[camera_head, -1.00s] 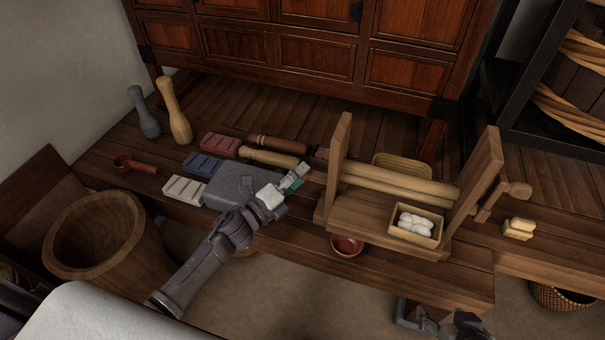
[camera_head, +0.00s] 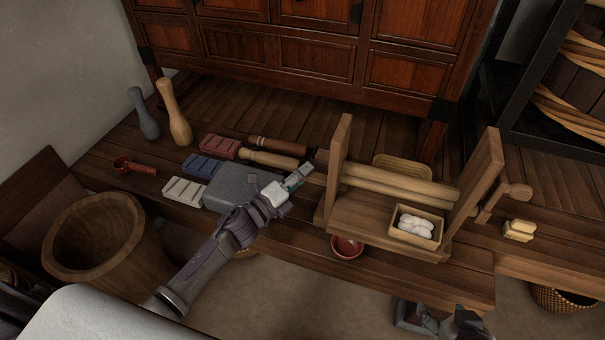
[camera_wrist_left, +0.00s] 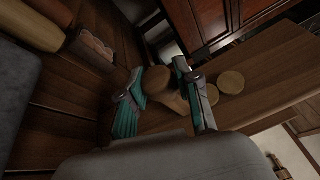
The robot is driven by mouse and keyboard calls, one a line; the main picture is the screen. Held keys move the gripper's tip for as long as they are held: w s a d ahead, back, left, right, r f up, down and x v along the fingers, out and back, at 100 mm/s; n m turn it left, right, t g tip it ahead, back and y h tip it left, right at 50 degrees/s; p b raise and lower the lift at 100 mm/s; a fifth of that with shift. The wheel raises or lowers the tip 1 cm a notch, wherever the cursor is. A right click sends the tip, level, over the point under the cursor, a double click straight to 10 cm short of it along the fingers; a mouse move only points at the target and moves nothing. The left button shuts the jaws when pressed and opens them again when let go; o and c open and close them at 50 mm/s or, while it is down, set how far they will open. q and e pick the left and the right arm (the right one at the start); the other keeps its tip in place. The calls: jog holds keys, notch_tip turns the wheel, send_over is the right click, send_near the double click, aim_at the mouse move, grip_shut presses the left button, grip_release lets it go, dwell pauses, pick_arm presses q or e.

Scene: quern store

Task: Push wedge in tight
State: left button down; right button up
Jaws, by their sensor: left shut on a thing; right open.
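A wooden roller frame (camera_head: 342,215) stands on the low bench, with two rollers (camera_head: 400,184) between its uprights. In the left wrist view the upright's wooden face (camera_wrist_left: 256,85) shows two round roller ends (camera_wrist_left: 231,82). A tan wooden piece, seemingly the wedge (camera_wrist_left: 163,84), sits between my left gripper's teal fingers, close to that upright; I cannot tell how deep it is seated. My left gripper (camera_head: 299,177) is shut on it, just left of the left upright. My right gripper (camera_head: 424,320) is open and empty at the bottom, below the bench's front edge.
A grey stone block (camera_head: 228,187) lies under and beside my left gripper. A small box of white cotton (camera_head: 417,238) is on the frame's base; a red bowl (camera_head: 346,247) is in front. Coloured slabs (camera_head: 202,165) and turned handles (camera_head: 270,158) lie behind left.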

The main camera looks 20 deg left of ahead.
aim_at(312, 182)
pick_arm(q)
jog(key=d, duration=0.3)
jog(key=shift+s+d, duration=0.1)
jog(key=shift+d, duration=0.1)
pick_arm(e)
jog(key=shift+s+f, duration=0.15)
jog(key=shift+s, duration=0.15)
pick_arm(q)
jog(key=c, duration=0.8)
grip_release()
jog(key=shift+d, duration=0.1)
pick_arm(e)
jog(key=shift+d, duration=0.15)
pick_arm(q)
jog(key=shift+s+a, duration=0.2)
jog(key=v, duration=1.1)
jog(key=shift+s+a, duration=0.1)
jog(key=shift+s, duration=0.1)
